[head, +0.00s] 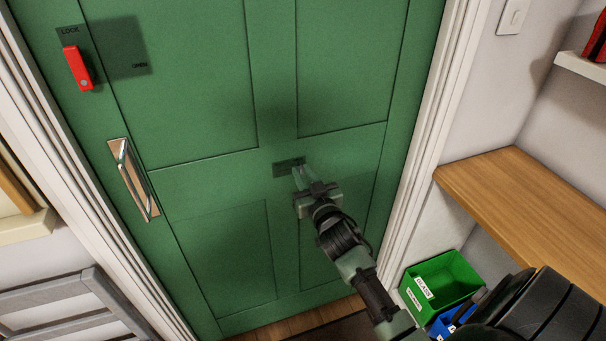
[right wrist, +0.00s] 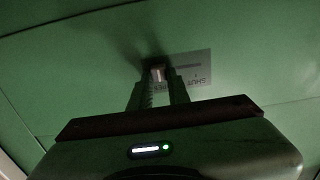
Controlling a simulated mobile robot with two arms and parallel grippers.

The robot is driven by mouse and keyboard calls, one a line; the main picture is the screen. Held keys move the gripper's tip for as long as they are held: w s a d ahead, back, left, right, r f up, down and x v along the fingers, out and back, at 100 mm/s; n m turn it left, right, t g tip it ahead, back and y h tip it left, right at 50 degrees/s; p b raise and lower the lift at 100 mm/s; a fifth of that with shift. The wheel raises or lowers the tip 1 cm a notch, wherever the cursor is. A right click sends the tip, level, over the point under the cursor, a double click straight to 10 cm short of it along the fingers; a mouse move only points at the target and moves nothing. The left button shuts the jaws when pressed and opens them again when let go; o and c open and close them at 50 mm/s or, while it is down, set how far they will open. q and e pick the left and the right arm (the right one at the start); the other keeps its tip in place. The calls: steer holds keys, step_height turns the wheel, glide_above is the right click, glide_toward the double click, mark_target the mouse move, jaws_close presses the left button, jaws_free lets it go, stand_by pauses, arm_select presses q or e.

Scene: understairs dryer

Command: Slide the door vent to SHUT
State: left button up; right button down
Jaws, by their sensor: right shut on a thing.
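The door vent (head: 288,163) is a small dark plate on the middle rail of the green door (head: 215,185). In the right wrist view the vent plate (right wrist: 193,70) shows a slot and the word SHUT, upside down at its right end. My right gripper (head: 299,175) reaches the vent, and its fingers are shut on the vent's small slider (right wrist: 157,73). In the right wrist view the fingers (right wrist: 158,88) hide part of the plate's left side. My left gripper is not in view.
A red lock lever (head: 77,69) and a metal handle (head: 133,180) are on the door's left side. At right are a wooden shelf (head: 520,195), a green bin (head: 440,278) and a blue bin (head: 452,322). A grey slatted piece (head: 75,305) stands lower left.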

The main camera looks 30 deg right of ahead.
mark_target(279, 170)
stand_by(0.8)
steer(key=a, duration=0.2)
steer(key=w+a, duration=0.1)
steer(key=a, duration=0.2)
steer(key=shift+w+a, duration=0.1)
steer(key=shift+a, duration=0.05)
steer(key=c, duration=1.6)
jaws_free()
steer(key=shift+o, duration=1.4)
steer(key=shift+a, duration=0.1)
